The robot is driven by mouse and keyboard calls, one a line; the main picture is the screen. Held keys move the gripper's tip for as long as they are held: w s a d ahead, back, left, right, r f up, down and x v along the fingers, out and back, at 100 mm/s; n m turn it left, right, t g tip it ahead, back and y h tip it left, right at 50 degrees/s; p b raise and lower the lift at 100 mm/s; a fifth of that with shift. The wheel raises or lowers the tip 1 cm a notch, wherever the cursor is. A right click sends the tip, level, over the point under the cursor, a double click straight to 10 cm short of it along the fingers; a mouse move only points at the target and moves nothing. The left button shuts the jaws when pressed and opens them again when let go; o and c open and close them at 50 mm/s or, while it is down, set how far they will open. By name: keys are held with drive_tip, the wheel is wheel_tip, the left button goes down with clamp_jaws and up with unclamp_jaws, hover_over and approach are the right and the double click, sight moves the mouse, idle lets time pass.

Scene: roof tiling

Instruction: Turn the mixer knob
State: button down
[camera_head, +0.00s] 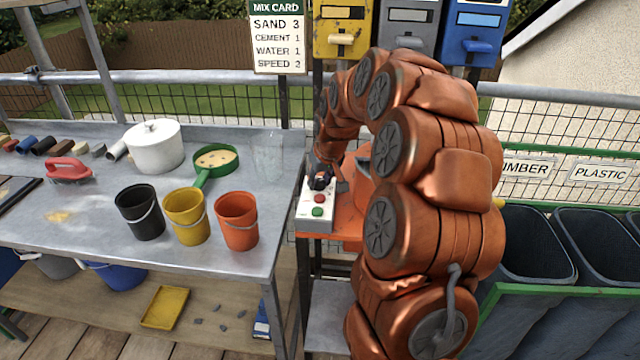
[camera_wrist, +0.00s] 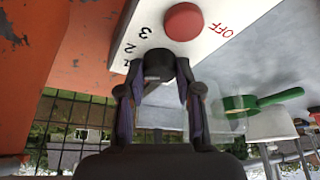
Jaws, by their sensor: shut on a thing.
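The mixer knob (camera_wrist: 158,64) is a dark round knob on the white control panel (camera_wrist: 235,12). My gripper (camera_wrist: 160,78) is shut on it, with a fingertip at each side. The numbers 3 and 2 are printed beside the knob; any other marks there are partly hidden. I cannot tell which number the knob points to. In the head view my gripper (camera_head: 321,179) is at the top of the control box (camera_head: 313,222) and hides the knob. A red button (camera_wrist: 184,22) marked OFF is close to the knob. A green button (camera_head: 318,211) sits below the red one.
The mix card (camera_head: 278,38) reads sand 3, cement 1, water 1, speed 2. A metal table (camera_head: 80,228) with buckets, a white pot (camera_head: 153,146) and a green pan (camera_head: 214,160) stands left of the box. Dark bins (camera_head: 590,250) stand at the right.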

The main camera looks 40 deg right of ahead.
drive_tip(key=m+h+b, duration=0.1)
drive_tip(key=m, duration=0.2)
drive_tip(key=m+g+h+b, duration=0.1)
drive_tip(key=m+b, duration=0.1)
drive_tip(key=m, duration=0.1)
drive_tip(key=shift+a+f, duration=0.1)
idle(0.5)
drive_tip(key=c, duration=0.8)
unclamp_jaws()
drive_tip(key=v, duration=1.2)
drive_tip(key=shift+w+a, duration=0.1)
drive_tip(key=shift+w, duration=0.05)
